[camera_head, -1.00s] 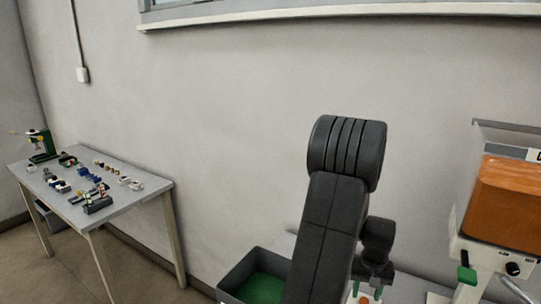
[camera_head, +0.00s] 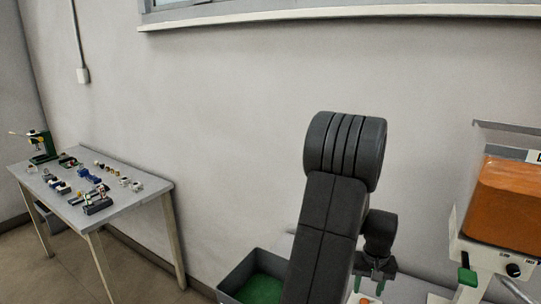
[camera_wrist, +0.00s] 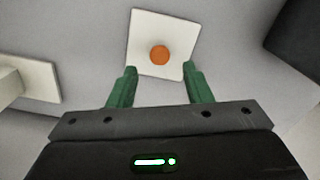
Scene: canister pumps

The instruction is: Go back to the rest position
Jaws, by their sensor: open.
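My gripper (camera_wrist: 158,82) is open, its two green fingers spread apart in the wrist view. A white square plate (camera_wrist: 146,25) with an orange round spot (camera_wrist: 159,55) at its middle lies beyond the fingertips. Nothing shows between the fingers. In the head view my gripper (camera_head: 368,285) is low, below my dark arm, which hides part of the work surface. An orange round thing (camera_head: 364,300) shows at the bottom edge near it.
A grey bin with a green inside (camera_head: 262,288) stands left of my arm. A machine with an orange container (camera_head: 505,203) stands at right. A table (camera_head: 135,203) with several small parts is at far left.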

